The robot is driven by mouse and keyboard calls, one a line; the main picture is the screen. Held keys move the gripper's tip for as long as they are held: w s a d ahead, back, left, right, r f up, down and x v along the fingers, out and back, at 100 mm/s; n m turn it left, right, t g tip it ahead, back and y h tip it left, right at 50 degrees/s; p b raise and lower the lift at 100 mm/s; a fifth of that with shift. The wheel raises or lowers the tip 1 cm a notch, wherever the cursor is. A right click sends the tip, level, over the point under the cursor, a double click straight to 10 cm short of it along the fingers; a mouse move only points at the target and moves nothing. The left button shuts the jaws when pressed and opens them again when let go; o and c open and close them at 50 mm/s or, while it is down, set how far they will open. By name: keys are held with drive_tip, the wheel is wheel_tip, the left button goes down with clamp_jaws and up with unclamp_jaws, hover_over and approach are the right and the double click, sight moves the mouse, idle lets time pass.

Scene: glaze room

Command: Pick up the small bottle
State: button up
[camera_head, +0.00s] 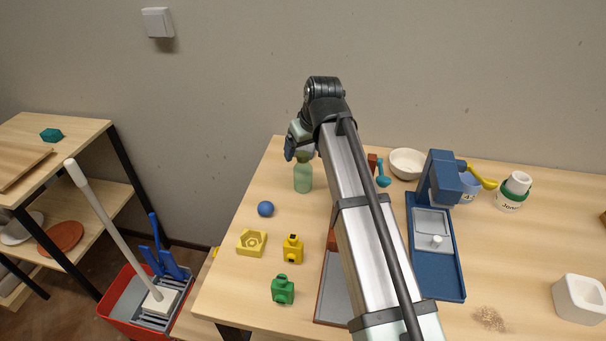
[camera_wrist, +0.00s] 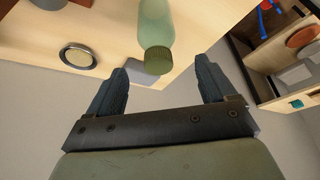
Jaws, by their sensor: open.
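The small bottle (camera_head: 303,178) is pale green and see-through with an olive cap. It stands upright near the back left of the table, just below my gripper (camera_head: 291,152) in the head view. In the wrist view the bottle (camera_wrist: 156,22) shows at the top middle, its cap (camera_wrist: 158,60) pointing toward my gripper (camera_wrist: 161,78). My gripper is open and empty, with one dark finger to each side of the cap's line. The cap appears just beyond the fingertips. In the head view the gripper partly covers the bottle's top.
A blue ball (camera_head: 265,209), a yellow hexagonal piece (camera_head: 251,243), a yellow block (camera_head: 293,249) and a green block (camera_head: 282,289) lie in front of the bottle. A white bowl (camera_head: 407,163) and a blue machine (camera_head: 440,178) stand to the right. The wall is close behind.

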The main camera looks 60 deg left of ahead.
sight(303, 154)
drive_tip(key=shift+x, duration=2.65)
drive_tip(key=c, duration=1.5)
